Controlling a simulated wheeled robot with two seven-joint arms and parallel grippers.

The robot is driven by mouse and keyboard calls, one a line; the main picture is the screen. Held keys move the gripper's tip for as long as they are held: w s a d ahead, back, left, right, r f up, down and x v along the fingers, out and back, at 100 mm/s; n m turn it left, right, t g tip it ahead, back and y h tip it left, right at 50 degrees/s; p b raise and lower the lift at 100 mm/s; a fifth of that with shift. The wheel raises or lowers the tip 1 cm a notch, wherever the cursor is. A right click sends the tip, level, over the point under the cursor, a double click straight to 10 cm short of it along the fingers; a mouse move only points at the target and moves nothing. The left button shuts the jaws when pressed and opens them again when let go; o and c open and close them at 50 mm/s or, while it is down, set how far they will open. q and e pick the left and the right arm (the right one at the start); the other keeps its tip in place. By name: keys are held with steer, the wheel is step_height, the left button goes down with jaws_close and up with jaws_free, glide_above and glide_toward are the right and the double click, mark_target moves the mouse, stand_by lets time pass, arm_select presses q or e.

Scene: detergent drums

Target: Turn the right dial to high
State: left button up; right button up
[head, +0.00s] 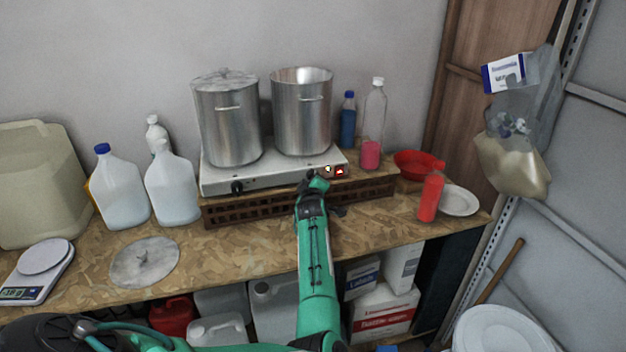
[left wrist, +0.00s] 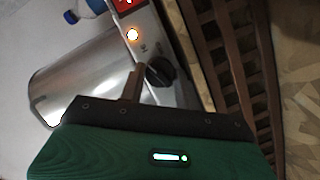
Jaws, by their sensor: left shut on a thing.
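A white two-burner hot plate (head: 275,176) stands on a dark slatted rack, with its left dial (head: 237,187) visible on the front. The black right dial (left wrist: 160,71) shows in the left wrist view; in the head view my gripper hides it. My left gripper (head: 315,184) is at the right part of the front panel, shut on the right dial. One finger (left wrist: 132,85) shows beside the dial. The dial's setting cannot be read. A lit indicator (head: 327,169) and a red switch (head: 340,171) sit right of it. My right gripper is not in view.
Two steel pots, a lidded left pot (head: 228,125) and an open right pot (head: 302,112), stand on the hot plate. A clear bottle (head: 374,110), red bowl (head: 412,163) and red bottle (head: 431,195) are at the right. White jugs (head: 172,190) stand left. The front wooden tabletop (head: 235,240) is mostly clear.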

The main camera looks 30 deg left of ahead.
arm_select(q)
steer(key=shift+r, duration=0.2)
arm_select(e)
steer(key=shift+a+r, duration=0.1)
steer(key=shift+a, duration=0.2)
arm_select(q)
steer(key=o, duration=0.7)
steer(key=shift+w+a+f, duration=0.1)
steer(key=shift+f, duration=0.05)
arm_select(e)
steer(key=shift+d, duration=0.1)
